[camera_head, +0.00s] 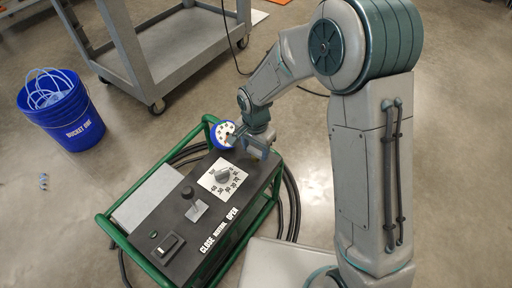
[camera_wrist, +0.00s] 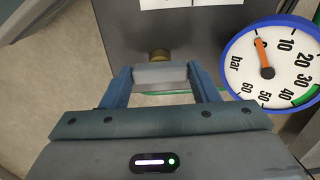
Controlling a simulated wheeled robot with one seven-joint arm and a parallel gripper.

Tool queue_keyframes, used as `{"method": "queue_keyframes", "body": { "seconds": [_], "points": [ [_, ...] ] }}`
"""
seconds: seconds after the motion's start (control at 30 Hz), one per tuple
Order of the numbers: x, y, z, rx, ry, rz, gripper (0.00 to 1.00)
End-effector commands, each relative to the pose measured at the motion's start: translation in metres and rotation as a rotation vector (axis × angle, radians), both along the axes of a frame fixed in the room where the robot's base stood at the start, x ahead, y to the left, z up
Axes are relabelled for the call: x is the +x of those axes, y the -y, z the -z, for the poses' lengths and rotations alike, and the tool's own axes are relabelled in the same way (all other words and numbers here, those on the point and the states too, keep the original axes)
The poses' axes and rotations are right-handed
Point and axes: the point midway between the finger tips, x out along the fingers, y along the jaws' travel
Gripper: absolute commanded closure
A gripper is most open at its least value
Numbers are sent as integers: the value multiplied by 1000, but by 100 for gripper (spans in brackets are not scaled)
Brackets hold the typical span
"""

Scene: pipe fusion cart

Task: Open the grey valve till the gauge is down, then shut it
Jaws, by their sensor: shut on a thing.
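The grey valve's handle (camera_wrist: 160,75) sits between my gripper's fingers (camera_wrist: 160,84) in the wrist view, with a brass fitting (camera_wrist: 159,55) just beyond it. My gripper is shut on this handle, which lies crosswise in that view. The round gauge (camera_wrist: 272,62) has a blue rim and a white face. Its orange needle points up, left of the 10, near the low end of the scale. In the head view the gauge (camera_head: 222,134) and my gripper (camera_head: 258,148) are at the far end of the green-framed cart; the valve is mostly hidden there.
The cart's dark panel (camera_head: 168,218) carries a white dial plate (camera_head: 220,178), a knob and switches. Black hoses (camera_head: 291,200) loop beside its green frame (camera_head: 125,240). A blue bucket (camera_head: 62,112) and a grey trolley (camera_head: 165,45) stand behind. Floor at left is mostly clear.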

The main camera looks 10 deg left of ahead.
Motion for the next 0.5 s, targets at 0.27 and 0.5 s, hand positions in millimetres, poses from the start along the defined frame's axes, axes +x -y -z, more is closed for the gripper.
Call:
{"method": "queue_keyframes", "body": {
  "seconds": [0.27, 0.5],
  "points": [
    [0, 1, -1, -3, -2, -86, 68],
    [0, 1, -2, -5, -4, -272, 68]
  ]
}}
